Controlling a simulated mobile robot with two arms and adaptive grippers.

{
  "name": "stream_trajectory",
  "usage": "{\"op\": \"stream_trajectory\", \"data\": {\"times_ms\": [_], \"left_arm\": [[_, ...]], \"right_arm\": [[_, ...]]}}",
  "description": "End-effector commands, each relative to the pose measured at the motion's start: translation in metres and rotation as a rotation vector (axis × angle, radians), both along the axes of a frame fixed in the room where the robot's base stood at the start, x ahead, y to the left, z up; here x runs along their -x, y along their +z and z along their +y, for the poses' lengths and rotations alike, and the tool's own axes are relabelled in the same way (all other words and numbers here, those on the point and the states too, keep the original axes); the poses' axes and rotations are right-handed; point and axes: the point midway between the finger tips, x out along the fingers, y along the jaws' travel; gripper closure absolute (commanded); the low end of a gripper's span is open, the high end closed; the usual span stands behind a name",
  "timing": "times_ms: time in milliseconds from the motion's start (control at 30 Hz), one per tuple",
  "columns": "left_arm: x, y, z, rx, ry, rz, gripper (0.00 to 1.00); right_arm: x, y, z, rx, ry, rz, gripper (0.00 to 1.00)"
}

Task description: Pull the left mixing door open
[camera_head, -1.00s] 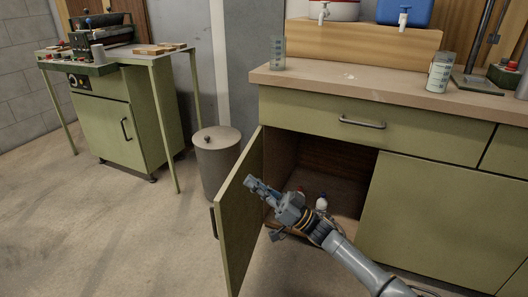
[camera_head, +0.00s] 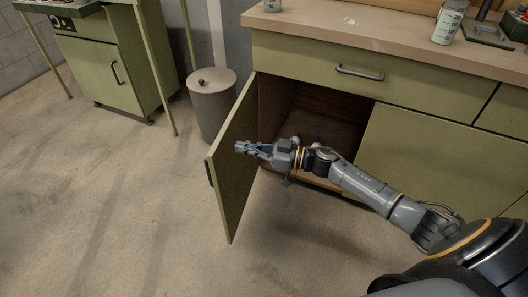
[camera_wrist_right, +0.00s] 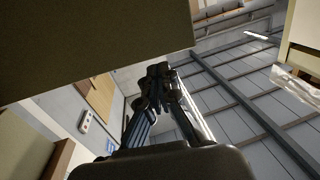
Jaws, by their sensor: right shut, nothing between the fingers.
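The left mixing door (camera_head: 231,170) is a green cabinet door that stands swung well out from the counter. Its dark handle (camera_head: 209,173) shows on the outer face at the left edge. My right gripper (camera_head: 241,148) is shut and empty, beside the door's inner face; I cannot tell if it touches. In the right wrist view, my gripper (camera_wrist_right: 158,72) is in the middle and a flat green panel (camera_wrist_right: 90,45), likely the door, fills the upper left. My left gripper is not in view.
The cabinet inside (camera_head: 318,112) is dark, with small bottles partly hidden behind my arm. A grey lidded bin (camera_head: 212,105) stands behind the door. The green drawer (camera_head: 355,70) above is closed. The floor left of the door is clear.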

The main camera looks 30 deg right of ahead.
Motion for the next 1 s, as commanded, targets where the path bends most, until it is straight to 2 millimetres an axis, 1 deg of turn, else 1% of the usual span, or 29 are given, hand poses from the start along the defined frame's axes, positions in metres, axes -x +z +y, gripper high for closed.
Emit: {"op": "stream_trajectory", "data": {"times_ms": [33,100,300,733,833,933,1000], "left_arm": [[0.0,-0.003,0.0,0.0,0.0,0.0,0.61],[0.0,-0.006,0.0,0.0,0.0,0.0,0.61],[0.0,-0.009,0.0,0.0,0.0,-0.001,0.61],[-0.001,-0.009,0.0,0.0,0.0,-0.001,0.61],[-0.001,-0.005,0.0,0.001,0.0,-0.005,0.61],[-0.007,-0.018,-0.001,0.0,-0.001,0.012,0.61],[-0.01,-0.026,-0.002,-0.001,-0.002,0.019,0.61]], "right_arm": [[-0.007,0.0,0.008,-0.003,0.001,-0.004,1.0],[-0.015,0.0,0.016,-0.002,0.0,-0.003,1.0],[-0.028,0.0,0.031,0.0,0.001,-0.001,1.0],[-0.031,0.001,0.035,-0.001,-0.001,0.0,1.0],[-0.036,0.003,0.039,-0.004,-0.015,-0.002,1.0],[-0.047,0.006,0.053,-0.01,-0.057,-0.002,1.0],[-0.059,0.007,0.067,-0.012,-0.1,-0.003,1.0]]}}
